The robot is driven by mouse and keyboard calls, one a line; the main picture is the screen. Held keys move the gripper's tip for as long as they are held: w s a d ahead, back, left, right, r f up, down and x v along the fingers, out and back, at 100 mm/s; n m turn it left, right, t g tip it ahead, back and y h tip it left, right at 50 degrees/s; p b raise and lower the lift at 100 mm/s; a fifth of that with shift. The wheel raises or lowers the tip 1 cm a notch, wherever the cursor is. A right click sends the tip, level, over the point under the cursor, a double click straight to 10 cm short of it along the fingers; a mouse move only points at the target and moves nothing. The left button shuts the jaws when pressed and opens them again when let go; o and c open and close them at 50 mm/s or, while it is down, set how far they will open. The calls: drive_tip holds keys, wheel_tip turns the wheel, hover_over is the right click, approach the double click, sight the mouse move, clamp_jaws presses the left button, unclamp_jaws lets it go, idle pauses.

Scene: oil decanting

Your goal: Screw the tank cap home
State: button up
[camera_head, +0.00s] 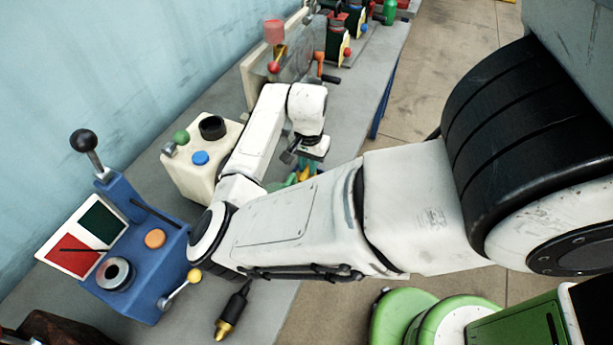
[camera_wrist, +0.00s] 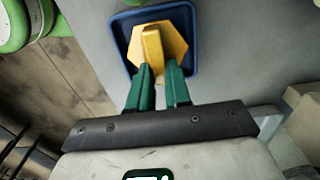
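The yellow cap (camera_wrist: 181,27), six-sided with a raised grip bar, shows in the wrist view over a dark blue square tray (camera_wrist: 124,22). I cannot tell whether it rests in the tray or is lifted. My gripper (camera_wrist: 158,68) has its green fingers close together on both sides of the bar, seemingly against it. In the head view my gripper (camera_head: 300,175) is low over the bench, right of a cream box (camera_head: 190,182) with a black ring-shaped neck (camera_head: 213,127). This may be the tank. My arm hides much of the cap and tray there.
A blue unit (camera_head: 150,270) with a red-green panel, lever and metal ring stands at the left of the grey bench (camera_head: 262,310). A black and brass nozzle (camera_head: 232,312) lies nearby. Valves and a red-topped fitting (camera_head: 274,32) stand farther along. The wall bounds the left.

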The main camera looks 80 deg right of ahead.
clamp_jaws()
drive_tip(key=shift+r, duration=0.15)
drive_tip(key=shift+r+p, duration=0.85)
drive_tip(key=shift+p, duration=0.15)
wheel_tip(320, 180, up, 4)
drive_tip(key=p, duration=0.4)
